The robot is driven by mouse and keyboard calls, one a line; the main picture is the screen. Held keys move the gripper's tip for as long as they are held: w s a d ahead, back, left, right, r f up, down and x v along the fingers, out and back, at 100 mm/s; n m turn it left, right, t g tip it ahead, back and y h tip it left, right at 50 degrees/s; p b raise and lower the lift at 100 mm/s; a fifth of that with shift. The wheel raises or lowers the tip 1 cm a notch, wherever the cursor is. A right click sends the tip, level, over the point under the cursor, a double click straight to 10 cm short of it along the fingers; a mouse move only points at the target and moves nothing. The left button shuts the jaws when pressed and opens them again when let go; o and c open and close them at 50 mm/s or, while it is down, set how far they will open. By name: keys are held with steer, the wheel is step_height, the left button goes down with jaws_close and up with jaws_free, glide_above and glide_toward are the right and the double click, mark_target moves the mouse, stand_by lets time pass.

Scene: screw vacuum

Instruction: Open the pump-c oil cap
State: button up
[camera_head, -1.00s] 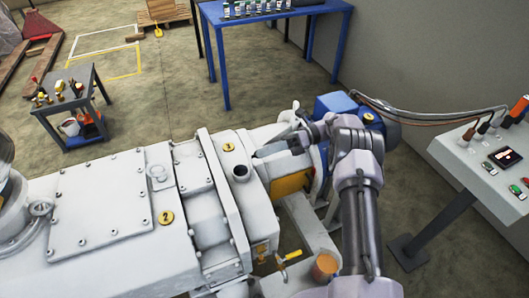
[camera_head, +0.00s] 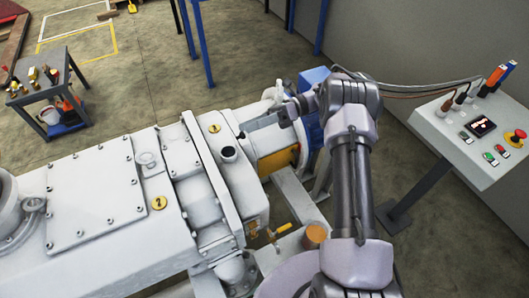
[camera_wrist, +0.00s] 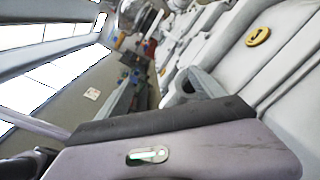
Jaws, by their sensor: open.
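The large pale grey pump (camera_head: 95,195) fills the left and middle of the head view. A short upright port with a dark round top (camera_head: 229,153) stands on it near a yellow numbered disc (camera_head: 214,128). I cannot tell whether the dark top is a cap or an open mouth. My gripper (camera_head: 262,124) is open and empty, just up and right of the port, its dark finger pointing toward it. In the wrist view, a dark round opening (camera_wrist: 188,88) shows close by the pale fingers. No pump-c lettering is readable.
A control panel (camera_head: 476,135) with buttons and cables stands at the right. A small cart (camera_head: 42,90) with tools is at the left. Blue table legs (camera_head: 202,45) stand at the back. A small orange-brown cup-like part (camera_head: 316,235) sits below my arm.

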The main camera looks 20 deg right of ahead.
steer(key=o, duration=0.5)
steer(key=shift+g, duration=0.3)
steer(key=s, duration=0.1)
steer(key=s+p, duration=0.1)
steer(key=s, duration=0.3)
steer(key=shift+s+d+f+p, duration=0.15)
steer(key=shift+s+f+p, duration=0.05)
steer(key=shift+f+p, duration=0.2)
steer(key=s, duration=0.3)
steer(key=s+p, duration=0.1)
steer(key=s, duration=0.2)
steer(key=s+r+p, duration=0.1)
steer(key=s, duration=0.2)
steer(key=shift+s+d, duration=0.15)
steer(key=shift+d, duration=0.05)
steer(key=c, duration=0.6)
steer(key=shift+o, duration=0.2)
steer(key=shift+h, duration=0.3)
steer(key=s+a+r+n+t+h+b, duration=0.1)
steer(key=s+r+n+t+h, duration=0.3)
steer(key=s+r+n+h, duration=0.3)
steer(key=s+a+r+n+t+h+b, duration=0.1)
steer(key=s+r+n+t+h, duration=0.4)
steer(key=r+n, duration=0.6)
steer(key=s+n+h, duration=0.2)
steer(key=shift+r+n+b, duration=0.3)
steer(key=shift+b, duration=0.05)
